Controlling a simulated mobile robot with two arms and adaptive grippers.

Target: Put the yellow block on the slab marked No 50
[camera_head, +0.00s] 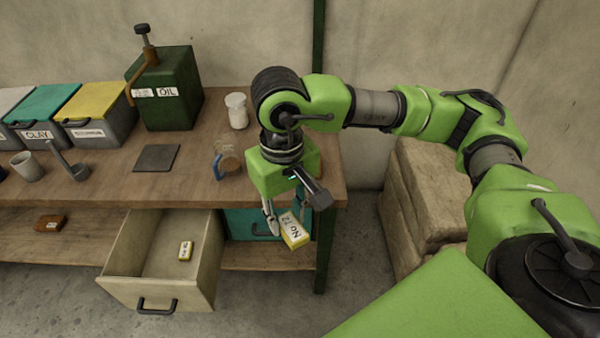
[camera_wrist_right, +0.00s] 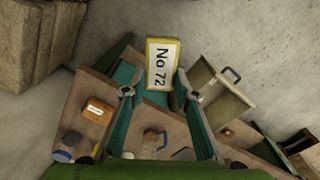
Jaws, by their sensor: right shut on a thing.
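A block with yellow edges and a white face marked No 72 (camera_head: 296,229) is held in my right gripper (camera_head: 283,214), tilted, in front of the bench's right end. In the right wrist view the No 72 block (camera_wrist_right: 162,62) shows beyond the fingertips of my right gripper (camera_wrist_right: 155,84). A smaller yellow block with a white label (camera_head: 186,250) lies in the open drawer; its label is too small to read. A dark flat slab (camera_head: 157,158) lies on the bench with no readable mark. I see no No 50 mark. My left gripper is out of view.
The open drawer (camera_head: 131,288) juts out below the bench (camera_head: 110,190). An orange labelled block (camera_wrist_right: 98,109) shows in the wrist view.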

